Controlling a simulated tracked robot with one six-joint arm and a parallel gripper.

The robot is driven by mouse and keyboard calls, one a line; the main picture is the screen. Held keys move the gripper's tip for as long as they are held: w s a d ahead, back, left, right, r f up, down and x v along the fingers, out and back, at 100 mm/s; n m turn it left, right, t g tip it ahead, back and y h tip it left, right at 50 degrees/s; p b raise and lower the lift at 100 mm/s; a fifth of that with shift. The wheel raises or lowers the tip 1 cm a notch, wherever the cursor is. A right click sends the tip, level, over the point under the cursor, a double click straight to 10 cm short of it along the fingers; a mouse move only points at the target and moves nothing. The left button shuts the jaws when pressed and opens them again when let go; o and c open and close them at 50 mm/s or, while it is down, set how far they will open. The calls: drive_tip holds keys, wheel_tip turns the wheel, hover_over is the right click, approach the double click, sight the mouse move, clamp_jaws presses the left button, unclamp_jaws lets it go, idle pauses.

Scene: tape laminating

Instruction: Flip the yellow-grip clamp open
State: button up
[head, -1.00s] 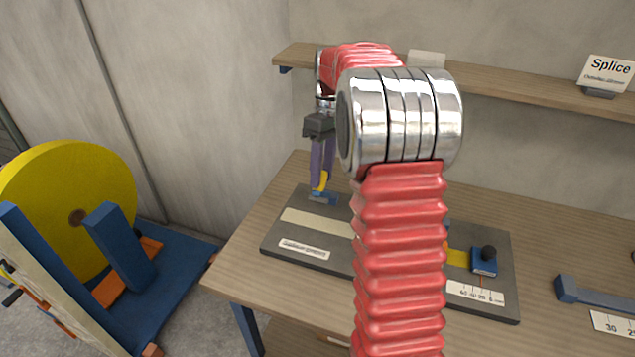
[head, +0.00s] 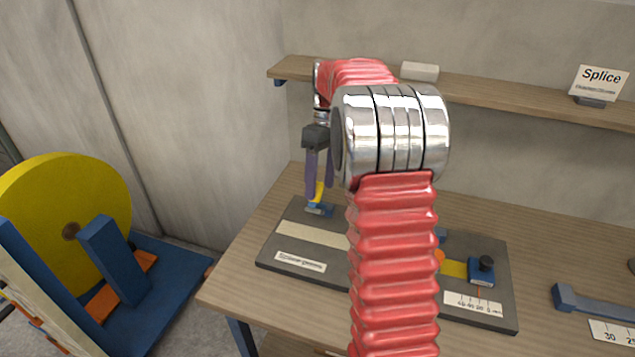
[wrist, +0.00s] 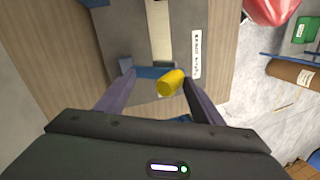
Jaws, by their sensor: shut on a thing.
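The yellow grip (head: 319,190) of the clamp stands up from its small blue base (head: 318,210), at the far left corner of the dark board (head: 275,264). My gripper (head: 319,194) points down there, with its two purple fingers around the grip. In the wrist view the yellow grip (wrist: 170,82) shows between the fingertips of my gripper (wrist: 157,77), tilted, with the blue clamp part (wrist: 153,72) just beyond. My gripper is shut on the grip. The exact contact is hard to see.
My red arm hides the board's middle. A blue block with a black knob (head: 482,268) stands at the board's right end. A shelf (head: 480,92) runs along the wall, with a Splice sign (head: 600,82). A large yellow reel (head: 70,200) stands at the left.

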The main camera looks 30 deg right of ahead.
drive_tip(key=shift+w+d+f, duration=0.1)
drive_tip(key=shift+d+f, duration=0.1)
drive_tip(key=shift+r, duration=0.1)
drive_tip(key=shift+w+r, duration=0.15)
drive_tip(key=shift+r, duration=0.05)
drive_tip(key=v, duration=1.3)
drive_tip(key=shift+a+r, duration=0.1)
drive_tip(key=shift+r, duration=0.1)
drive_tip(key=shift+s+a, duration=0.1)
drive_tip(key=shift+s, duration=0.1)
